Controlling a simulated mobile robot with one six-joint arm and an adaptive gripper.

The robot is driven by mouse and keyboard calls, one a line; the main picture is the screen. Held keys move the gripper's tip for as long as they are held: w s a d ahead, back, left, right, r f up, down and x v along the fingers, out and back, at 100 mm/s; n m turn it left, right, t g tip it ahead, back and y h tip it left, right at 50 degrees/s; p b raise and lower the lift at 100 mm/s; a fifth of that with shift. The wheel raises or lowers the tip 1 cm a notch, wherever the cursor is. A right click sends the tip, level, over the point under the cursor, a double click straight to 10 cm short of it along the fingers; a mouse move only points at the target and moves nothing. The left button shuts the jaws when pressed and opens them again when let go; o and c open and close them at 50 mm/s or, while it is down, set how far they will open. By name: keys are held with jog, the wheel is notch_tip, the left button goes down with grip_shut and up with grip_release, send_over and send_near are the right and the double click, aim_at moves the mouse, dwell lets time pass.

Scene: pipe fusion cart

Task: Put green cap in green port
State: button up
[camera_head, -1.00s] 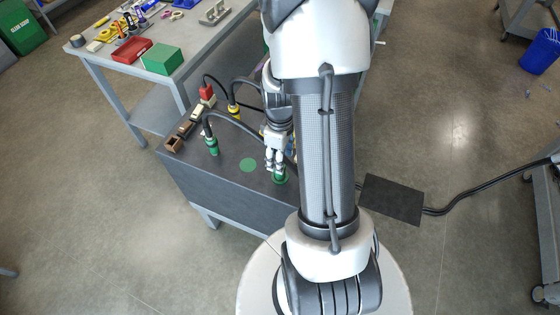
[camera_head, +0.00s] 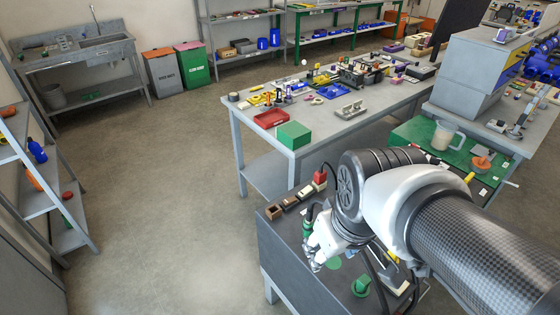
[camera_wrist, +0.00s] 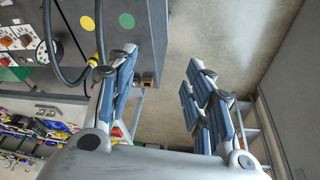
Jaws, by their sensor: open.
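The green cap (camera_head: 361,286) stands upright on the dark cart top (camera_head: 292,262), right of and nearer than my gripper in the head view. I cannot tell whether it sits in a port. A flat green disc (camera_head: 333,263) lies on the cart top, partly hidden behind my gripper. My gripper (camera_head: 314,262) is above the cart, apart from the cap. In the wrist view my gripper (camera_wrist: 160,62) has its fingers wide apart with nothing between them. The wrist view also shows the cart top (camera_wrist: 110,45) with a green disc (camera_wrist: 126,20); the cap is not clearly seen there.
A green plug (camera_head: 307,224) with a black cable stands by my gripper. A red plug (camera_head: 320,178) and small blocks (camera_head: 275,211) line the cart's far edge. A workbench (camera_head: 292,146) with a green box (camera_head: 293,135) and red tray (camera_head: 271,118) is behind. Floor at left is clear.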

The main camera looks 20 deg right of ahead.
jog(key=s+a+r+m+t, duration=0.1)
jog(key=s+a+r, duration=0.1)
jog(key=s+a, duration=0.1)
jog(key=shift+s+a+r+y, duration=0.3)
jog(key=shift+s+a, duration=0.05)
jog(key=shift+s, duration=0.55)
dwell(0.5)
